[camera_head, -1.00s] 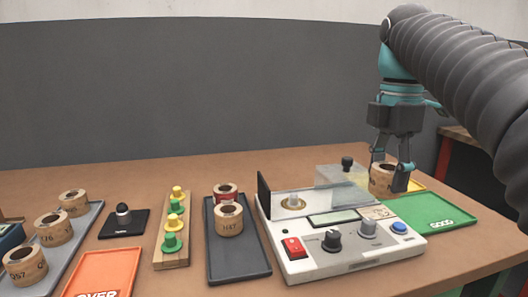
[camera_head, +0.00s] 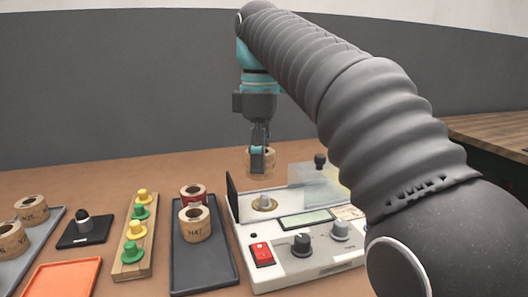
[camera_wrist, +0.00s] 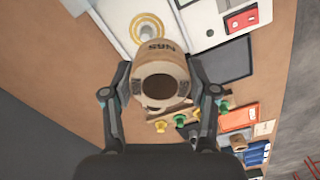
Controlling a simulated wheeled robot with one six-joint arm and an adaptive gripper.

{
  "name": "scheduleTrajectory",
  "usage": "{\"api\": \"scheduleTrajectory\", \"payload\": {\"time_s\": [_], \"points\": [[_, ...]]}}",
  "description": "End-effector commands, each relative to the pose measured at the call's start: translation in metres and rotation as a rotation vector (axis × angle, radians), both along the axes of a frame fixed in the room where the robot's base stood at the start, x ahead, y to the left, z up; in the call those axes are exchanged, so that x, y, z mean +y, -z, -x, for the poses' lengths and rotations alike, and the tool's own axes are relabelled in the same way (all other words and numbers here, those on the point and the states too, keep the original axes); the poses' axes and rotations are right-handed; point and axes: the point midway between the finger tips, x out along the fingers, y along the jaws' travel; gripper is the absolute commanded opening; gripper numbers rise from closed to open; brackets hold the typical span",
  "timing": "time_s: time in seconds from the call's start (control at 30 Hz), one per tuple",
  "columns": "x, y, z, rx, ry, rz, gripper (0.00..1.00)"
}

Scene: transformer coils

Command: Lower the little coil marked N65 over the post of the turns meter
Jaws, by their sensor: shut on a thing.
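My gripper (camera_head: 260,153) is shut on the little wooden coil (camera_head: 270,162), holding it in the air. In the wrist view the coil (camera_wrist: 158,58) sits between the two fingers of my gripper (camera_wrist: 162,93); its label reads N65 and its round hole shows. The turns meter (camera_head: 290,267) is a white box on the bench. Its pale post (camera_head: 265,201) stands in a brass ring at the meter's left back, below the held coil in the head view. In the wrist view the post (camera_wrist: 148,30) lies just beyond the coil, uncovered. The coil is clear of the post.
A dark upright panel (camera_head: 233,200) stands at the meter's left edge, close to the post. A clear cover (camera_head: 315,185) with a black knob is to the right. A dark tray (camera_head: 205,268) holds coil N47 (camera_head: 195,226) and a red coil (camera_head: 193,193).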

Motion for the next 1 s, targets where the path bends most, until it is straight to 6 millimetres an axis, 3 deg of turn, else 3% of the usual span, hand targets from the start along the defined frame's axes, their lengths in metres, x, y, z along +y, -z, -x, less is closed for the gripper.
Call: {"api": "scheduleTrajectory", "payload": {"time_s": [0.3, 0.5, 0.7, 1.0], "points": [[-0.006, 0.003, -0.012, 0.000, 0.617, 0.000, 0.20], [-0.009, 0.004, -0.017, 0.000, 0.931, 0.000, 0.20], [-0.011, 0.006, -0.020, 0.000, 1.086, 0.000, 0.20], [-0.011, 0.021, -0.020, 0.001, 1.109, 0.002, 0.20]]}}
